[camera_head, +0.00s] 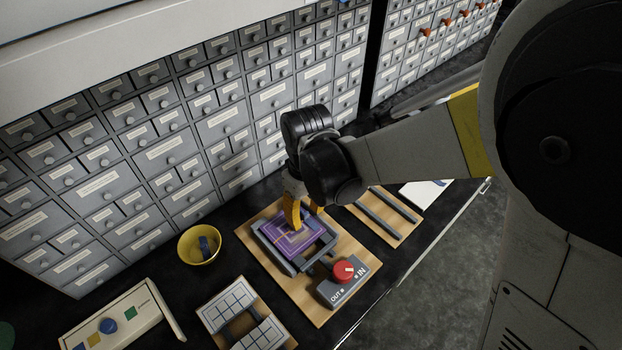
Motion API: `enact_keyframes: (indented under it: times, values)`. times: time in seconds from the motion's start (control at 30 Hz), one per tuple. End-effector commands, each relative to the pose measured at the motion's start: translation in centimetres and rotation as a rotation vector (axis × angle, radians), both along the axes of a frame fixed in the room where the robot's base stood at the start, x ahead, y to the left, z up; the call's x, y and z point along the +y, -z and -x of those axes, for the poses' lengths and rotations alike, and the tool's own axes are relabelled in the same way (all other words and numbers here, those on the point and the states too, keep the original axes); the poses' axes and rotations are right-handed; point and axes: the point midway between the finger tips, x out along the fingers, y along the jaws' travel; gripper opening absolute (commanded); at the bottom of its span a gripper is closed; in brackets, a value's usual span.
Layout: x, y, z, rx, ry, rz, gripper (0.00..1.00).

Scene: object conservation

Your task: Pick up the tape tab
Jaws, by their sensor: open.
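I cannot clearly make out a separate tape tab. A purple square piece with thin tan lines (284,240) lies in a grey frame (325,244) on a wooden board (258,217). My gripper (302,220) points down over the back right part of the purple piece, its yellow fingers apart. Nothing shows held between them. The fingertips are very near the purple surface, but I cannot tell whether they touch it. The gripper and wrist hide part of the piece's far side.
A grey box with a red knob, marked IN and OUT (334,293), sits at the board's front. A yellow bowl (187,258) holds a blue item. A gridded board (222,300), cream tray (78,330) and railed board (361,214) stand nearby. Drawer cabinets (150,150) rise behind.

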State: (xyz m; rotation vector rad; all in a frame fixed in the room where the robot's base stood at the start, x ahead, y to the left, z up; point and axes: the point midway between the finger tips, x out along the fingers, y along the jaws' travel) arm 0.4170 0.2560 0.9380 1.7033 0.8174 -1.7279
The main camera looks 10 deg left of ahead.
Motion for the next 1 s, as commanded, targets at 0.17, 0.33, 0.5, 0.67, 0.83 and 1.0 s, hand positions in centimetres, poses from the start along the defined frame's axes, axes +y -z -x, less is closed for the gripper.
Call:
enact_keyframes:
  times: [0.17, 0.33, 0.5, 0.67, 0.83, 1.0]
  values:
    - [0.0, -0.1, 0.0, 0.000, 0.000, 0.000, 0.29]
    - [0.0, -0.2, 0.0, 0.000, 0.000, 0.000, 0.00]
    - [0.0, -0.2, 0.0, 0.000, 0.000, 0.000, 0.00]
    - [0.0, -0.3, 0.0, 0.000, 0.000, 0.000, 0.00]
    - [0.0, -1.5, 0.0, 0.000, 0.000, 0.000, 0.00]
    - [0.0, -4.7, 0.1, 0.000, 0.000, 0.000, 0.00]
